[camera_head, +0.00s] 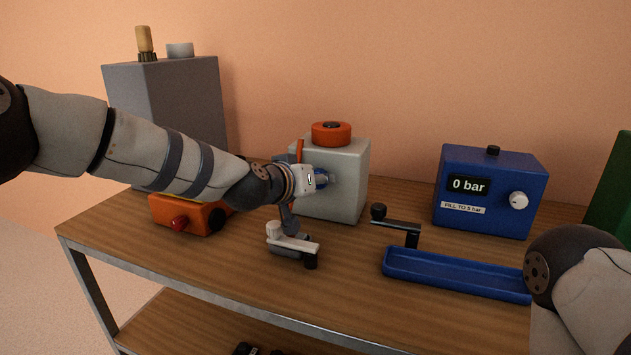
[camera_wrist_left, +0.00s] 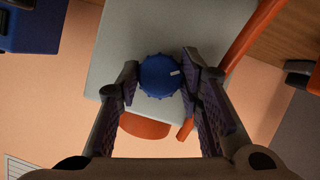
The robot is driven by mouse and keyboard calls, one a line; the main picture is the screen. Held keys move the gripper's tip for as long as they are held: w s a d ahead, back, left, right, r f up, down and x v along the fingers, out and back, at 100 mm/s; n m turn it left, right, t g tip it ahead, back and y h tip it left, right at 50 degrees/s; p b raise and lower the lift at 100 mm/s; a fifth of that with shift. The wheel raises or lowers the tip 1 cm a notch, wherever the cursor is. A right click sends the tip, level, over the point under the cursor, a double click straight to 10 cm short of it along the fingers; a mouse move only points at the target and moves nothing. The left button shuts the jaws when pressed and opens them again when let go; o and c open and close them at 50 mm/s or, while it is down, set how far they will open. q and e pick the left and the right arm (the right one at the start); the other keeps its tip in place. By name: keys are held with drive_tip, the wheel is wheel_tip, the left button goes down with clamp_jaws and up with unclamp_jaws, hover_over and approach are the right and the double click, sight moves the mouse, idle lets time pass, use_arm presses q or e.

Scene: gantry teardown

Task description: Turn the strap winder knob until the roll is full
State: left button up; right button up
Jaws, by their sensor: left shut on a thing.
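The strap winder is a pale grey box (camera_head: 349,170) on the table with an orange roll (camera_head: 331,133) on top, which also shows in the left wrist view (camera_wrist_left: 145,127). An orange strap (camera_head: 299,150) runs along its left side. A blue ribbed knob (camera_wrist_left: 159,76) with a white mark sits on its face. My left gripper (camera_head: 327,180) is shut on the knob, one finger on each side of it. In the head view the gripper mostly hides the knob. My right arm shows at the lower right, but its gripper is out of view.
A white crank handle (camera_head: 292,243) stands in front of the winder. A blue tray (camera_head: 455,274) with a black crank (camera_head: 398,222) and a blue gauge box (camera_head: 490,190) reading 0 bar are right. A grey cabinet (camera_head: 185,100) stands behind.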

use_arm(q)
drive_tip(key=shift+a+f+n+h+b, duration=0.1)
drive_tip(key=shift+n+h+b, duration=0.6)
drive_tip(key=shift+n, duration=0.5)
use_arm(e)
drive_tip(key=shift+s+f+g, duration=0.4)
drive_tip(key=shift+s+f, duration=0.45)
use_arm(q)
drive_tip(key=o, duration=1.2)
drive_tip(key=shift+c, duration=0.2)
drive_tip(key=v, duration=1.2)
drive_tip(key=shift+w+a, duration=0.1)
drive_tip(key=shift+a, duration=0.1)
